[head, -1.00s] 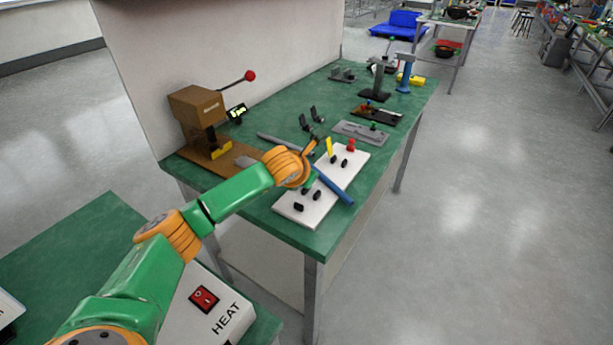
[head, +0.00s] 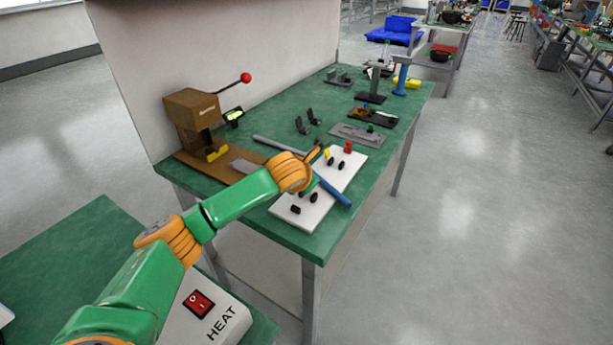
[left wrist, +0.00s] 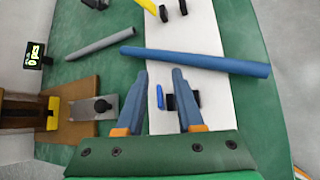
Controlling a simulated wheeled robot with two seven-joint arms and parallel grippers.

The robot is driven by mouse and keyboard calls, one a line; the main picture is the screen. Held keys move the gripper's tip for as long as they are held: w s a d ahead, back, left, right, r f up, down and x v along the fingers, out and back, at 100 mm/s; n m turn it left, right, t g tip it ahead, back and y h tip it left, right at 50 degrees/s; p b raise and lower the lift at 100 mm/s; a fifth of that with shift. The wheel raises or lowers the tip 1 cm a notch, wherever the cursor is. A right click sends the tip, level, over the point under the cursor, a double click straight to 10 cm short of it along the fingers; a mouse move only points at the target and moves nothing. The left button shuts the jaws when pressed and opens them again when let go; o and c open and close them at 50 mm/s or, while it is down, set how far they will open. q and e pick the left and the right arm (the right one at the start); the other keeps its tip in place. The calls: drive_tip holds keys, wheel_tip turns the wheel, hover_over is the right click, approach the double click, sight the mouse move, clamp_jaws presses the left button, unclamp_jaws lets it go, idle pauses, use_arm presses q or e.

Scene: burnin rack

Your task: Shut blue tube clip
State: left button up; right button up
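The blue clip (left wrist: 160,97) is a small blue tab beside black pads on a white board (left wrist: 205,35). In the left wrist view the tab lies between the fingers of my left gripper (left wrist: 159,74), which are apart. No grip on the tab shows. In the head view my left gripper (head: 311,187) is low over the near half of the board (head: 290,217), hiding most of the clip. A blue tube (head: 335,193) lies diagonally across the board; it also shows beyond the fingertips in the left wrist view (left wrist: 195,61). My right gripper is not in view.
A yellow clip (head: 327,154) and red knob (head: 348,147) are on the board's far half. A grey tube (left wrist: 98,44) lies left of it. A brown press (head: 193,115) with a red-knobbed lever stands at the left. More fixtures stand farther back on the green bench.

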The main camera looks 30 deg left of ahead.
use_arm(q)
drive_tip(key=b+v, duration=0.1)
drive_tip(key=v, duration=0.6)
drive_tip(key=shift+s, duration=0.1)
